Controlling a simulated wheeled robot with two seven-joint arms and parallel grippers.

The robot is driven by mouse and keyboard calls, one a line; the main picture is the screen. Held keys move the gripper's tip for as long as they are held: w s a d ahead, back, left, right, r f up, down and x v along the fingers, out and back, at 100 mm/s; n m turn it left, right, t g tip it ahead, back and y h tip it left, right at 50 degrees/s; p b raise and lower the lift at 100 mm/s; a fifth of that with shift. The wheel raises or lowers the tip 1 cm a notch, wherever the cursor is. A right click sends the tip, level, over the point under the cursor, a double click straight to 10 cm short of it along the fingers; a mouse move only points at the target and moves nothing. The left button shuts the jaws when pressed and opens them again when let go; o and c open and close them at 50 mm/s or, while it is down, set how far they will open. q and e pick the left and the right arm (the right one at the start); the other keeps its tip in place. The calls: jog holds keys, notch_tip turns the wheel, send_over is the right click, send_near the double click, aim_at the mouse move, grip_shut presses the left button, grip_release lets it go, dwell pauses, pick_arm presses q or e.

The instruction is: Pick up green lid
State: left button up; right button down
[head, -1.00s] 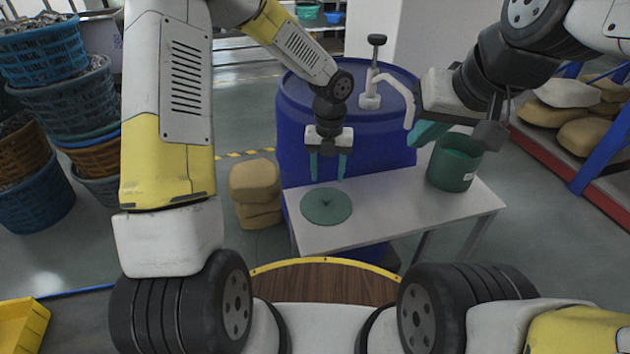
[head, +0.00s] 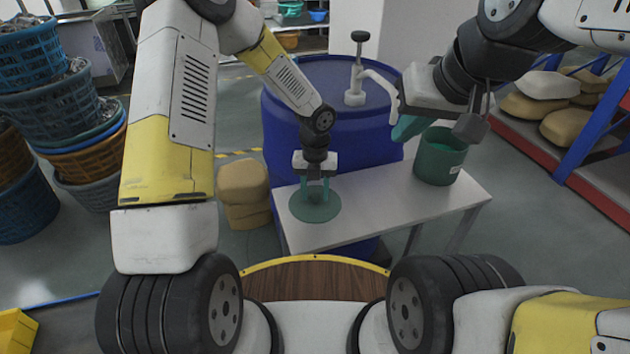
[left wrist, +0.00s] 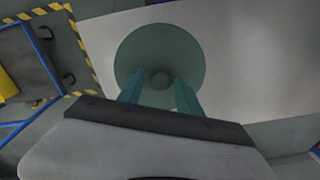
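The round green lid (head: 315,211) lies flat on the left end of the grey table, with a small knob at its centre. In the left wrist view the lid (left wrist: 185,50) shows with its knob between the fingertips. My left gripper (head: 315,198) is open, pointing down over the lid, its two teal fingers on either side of the knob. In the left wrist view my left gripper (left wrist: 160,85) has a clear gap between its fingers. My right gripper (head: 435,125) is by the green bucket (head: 440,165); its fingers are partly hidden.
The grey table (head: 380,200) is bare between lid and bucket. A blue drum (head: 355,130) with a hand pump (head: 357,70) stands behind it. Tan sacks (head: 243,190) lie left of the table. Stacked baskets (head: 50,100) stand far left, and a blue-red rack (head: 590,170) right.

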pick_arm(q)
grip_shut()
jog(key=shift+r, duration=0.15)
